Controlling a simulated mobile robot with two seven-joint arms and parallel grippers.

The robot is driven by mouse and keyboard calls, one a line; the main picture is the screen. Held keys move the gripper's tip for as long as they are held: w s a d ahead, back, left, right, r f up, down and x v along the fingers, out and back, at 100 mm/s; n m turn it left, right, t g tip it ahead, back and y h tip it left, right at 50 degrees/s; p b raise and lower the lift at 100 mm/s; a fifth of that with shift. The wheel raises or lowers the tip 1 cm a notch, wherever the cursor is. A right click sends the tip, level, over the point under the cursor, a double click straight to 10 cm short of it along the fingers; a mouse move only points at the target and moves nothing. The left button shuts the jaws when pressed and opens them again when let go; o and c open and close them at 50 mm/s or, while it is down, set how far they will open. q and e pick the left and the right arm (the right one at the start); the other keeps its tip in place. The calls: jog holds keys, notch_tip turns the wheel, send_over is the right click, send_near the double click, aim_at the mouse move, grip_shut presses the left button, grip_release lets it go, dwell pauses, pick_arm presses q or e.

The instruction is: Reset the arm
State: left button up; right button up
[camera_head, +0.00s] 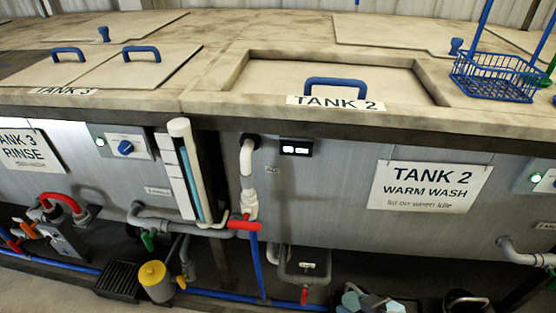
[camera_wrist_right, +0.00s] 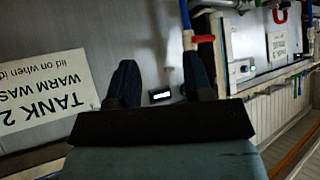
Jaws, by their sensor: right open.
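My right gripper (camera_wrist_right: 160,76) shows in the right wrist view. Its two dark fingers are spread wide, with nothing between them. Beyond the fingers is the grey front of tank 2, with a small lit display (camera_wrist_right: 161,95) and the TANK 2 warm wash sign (camera_wrist_right: 48,95) upside down. In the head view neither gripper shows. There the tank 2 lid (camera_head: 270,78), with a blue handle (camera_head: 336,85), lies in its recess on the tank top.
A blue wire basket (camera_head: 495,78) stands at the right of the tank top. Tank 3 lids with blue handles (camera_head: 141,51) lie at left. Pipes, a red valve handle (camera_head: 244,224) and a yellow-topped container (camera_head: 154,280) are below the tank fronts.

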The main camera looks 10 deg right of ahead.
jog(key=w+a+f+t+y+b, duration=0.3)
jog(key=a+f+t+b, duration=0.15)
jog(key=f+b, duration=0.4)
pick_arm(q)
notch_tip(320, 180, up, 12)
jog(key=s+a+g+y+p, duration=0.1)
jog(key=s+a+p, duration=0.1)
jog(key=p, duration=3)
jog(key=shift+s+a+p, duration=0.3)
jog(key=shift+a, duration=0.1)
pick_arm(e)
jog(key=s+d+r+g+h, duration=0.1)
jog(key=s+d+r, duration=0.1)
jog(key=r, duration=0.6)
jog(key=s+d+r+g+h, duration=0.1)
jog(key=d+r, duration=0.1)
jog(key=r, duration=0.5)
jog(key=shift+s+r+h, duration=0.3)
jog(key=shift+s+r, duration=0.05)
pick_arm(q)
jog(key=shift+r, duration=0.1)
pick_arm(e)
jog(key=shift+g, duration=0.25)
